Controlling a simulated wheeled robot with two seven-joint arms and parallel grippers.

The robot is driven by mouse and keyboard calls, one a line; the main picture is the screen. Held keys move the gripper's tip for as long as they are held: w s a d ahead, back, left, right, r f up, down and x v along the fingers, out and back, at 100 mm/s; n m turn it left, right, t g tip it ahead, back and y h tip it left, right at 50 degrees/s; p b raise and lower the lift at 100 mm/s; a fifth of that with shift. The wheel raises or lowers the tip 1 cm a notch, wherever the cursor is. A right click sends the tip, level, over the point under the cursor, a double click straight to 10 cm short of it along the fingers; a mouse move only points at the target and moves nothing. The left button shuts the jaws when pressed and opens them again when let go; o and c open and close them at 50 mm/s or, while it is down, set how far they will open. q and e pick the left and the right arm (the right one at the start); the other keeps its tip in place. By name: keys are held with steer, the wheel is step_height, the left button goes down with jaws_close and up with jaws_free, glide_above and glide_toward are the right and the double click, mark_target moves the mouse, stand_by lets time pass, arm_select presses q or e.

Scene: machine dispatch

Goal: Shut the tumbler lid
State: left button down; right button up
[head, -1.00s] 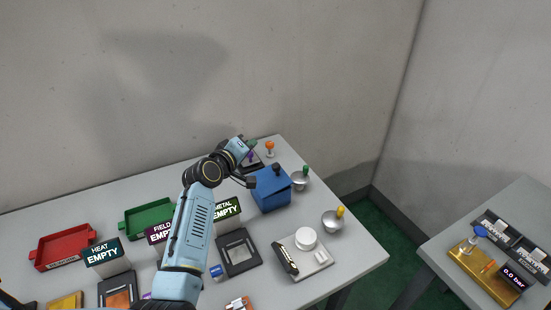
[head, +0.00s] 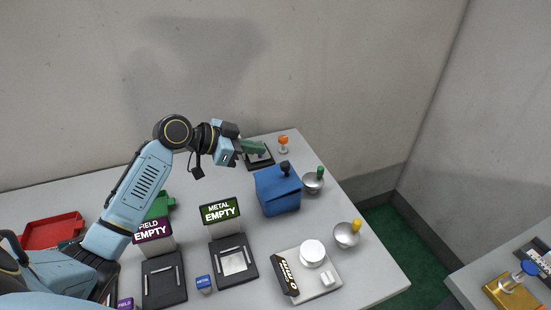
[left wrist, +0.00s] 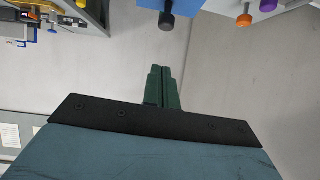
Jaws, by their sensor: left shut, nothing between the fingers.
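The tumbler appears to be the blue box (head: 277,192) at the back right of the table in the head view. A black knob (head: 285,168) stands on its sloped top, which seems to rest on the box; I cannot tell whether the lid is fully shut. In the left wrist view a blue edge and the black knob (left wrist: 167,20) show at the top. My left gripper (head: 257,148) is shut and empty, with green fingers, behind and left of the box and apart from it. It also shows in the left wrist view (left wrist: 162,78). My right gripper is not in view.
Metal bowls with a green knob (head: 313,182) and a yellow knob (head: 346,236) stand right of the box. An orange-knobbed piece (head: 283,143) and a dark frame (head: 259,161) are behind it. A white scale-like device (head: 325,285), a METAL sign (head: 221,211) and a red tray (head: 52,232) are nearer.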

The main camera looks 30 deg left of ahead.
mark_target(286, 164)
arm_select(q)
steer(key=w+d+f, duration=0.2)
steer(key=w+f, duration=0.1)
steer(key=w+d+f, duration=0.1)
steer(key=f, duration=0.1)
steer(key=shift+w+d+p, duration=0.15)
steer(key=shift+p, duration=0.25)
steer(key=shift+w+f, duration=0.15)
steer(key=shift+f, duration=0.45)
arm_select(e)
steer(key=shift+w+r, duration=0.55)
arm_select(q)
steer(key=shift+w+d+g+y+p, duration=0.35)
steer(key=shift+w+g+y+p, duration=0.05)
steer(key=shift+p, duration=0.4)
steer(key=shift+w+d+f+g+p, duration=0.15)
steer(key=shift+f+g+p, duration=0.05)
steer(key=shift+g+p, duration=0.15)
steer(key=shift+w+d+f+y, duration=0.1)
steer(key=shift+w+f+y, duration=0.05)
steer(key=shift+f+y, duration=0.25)
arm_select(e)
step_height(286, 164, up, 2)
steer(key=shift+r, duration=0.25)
arm_select(q)
steer(key=shift+r, duration=0.1)
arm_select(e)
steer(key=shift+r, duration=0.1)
